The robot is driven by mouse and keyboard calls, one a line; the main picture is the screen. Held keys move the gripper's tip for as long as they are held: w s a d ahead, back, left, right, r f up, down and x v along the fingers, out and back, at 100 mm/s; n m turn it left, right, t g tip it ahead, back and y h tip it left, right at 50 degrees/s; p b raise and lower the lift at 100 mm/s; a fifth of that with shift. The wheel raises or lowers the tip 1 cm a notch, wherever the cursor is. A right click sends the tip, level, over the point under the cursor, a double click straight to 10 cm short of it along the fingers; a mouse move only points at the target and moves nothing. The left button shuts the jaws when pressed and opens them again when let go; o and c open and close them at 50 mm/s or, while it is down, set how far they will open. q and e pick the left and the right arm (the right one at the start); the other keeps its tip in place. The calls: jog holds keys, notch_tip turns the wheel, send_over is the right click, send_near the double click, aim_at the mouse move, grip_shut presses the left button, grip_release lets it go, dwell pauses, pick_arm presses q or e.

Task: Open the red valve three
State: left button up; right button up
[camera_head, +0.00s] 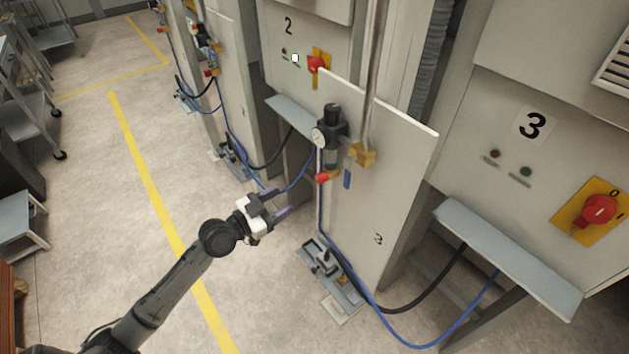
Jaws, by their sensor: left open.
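The red valve three (323,177) is a small red knob below the pressure gauge and regulator (330,130) on the pale panel marked 3. A yellow fitting sits close to the knob, and a blue hose runs down from there. My left gripper (283,203) is open and empty, with its fingers pointing up and right toward the panel. It is below and left of the red valve and appears apart from it. My right gripper is out of view.
Cabinet 3 has a red rotary switch on a yellow plate (598,212) and a grey shelf (510,257). A foot pedal (325,262) and looping hoses lie below the panel. Cabinet 2 (300,40) stands behind.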

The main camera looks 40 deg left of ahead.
aim_at(317, 180)
pick_arm(q)
jog(key=w, duration=0.3)
jog(key=w+d, duration=0.1)
jog(key=w, duration=0.2)
jog(key=w+d, duration=0.1)
jog(key=w, duration=0.2)
jog(key=shift+w, duration=0.25)
jog(key=shift+w+d, duration=0.1)
jog(key=shift+w, duration=0.75)
jog(key=c, duration=0.9)
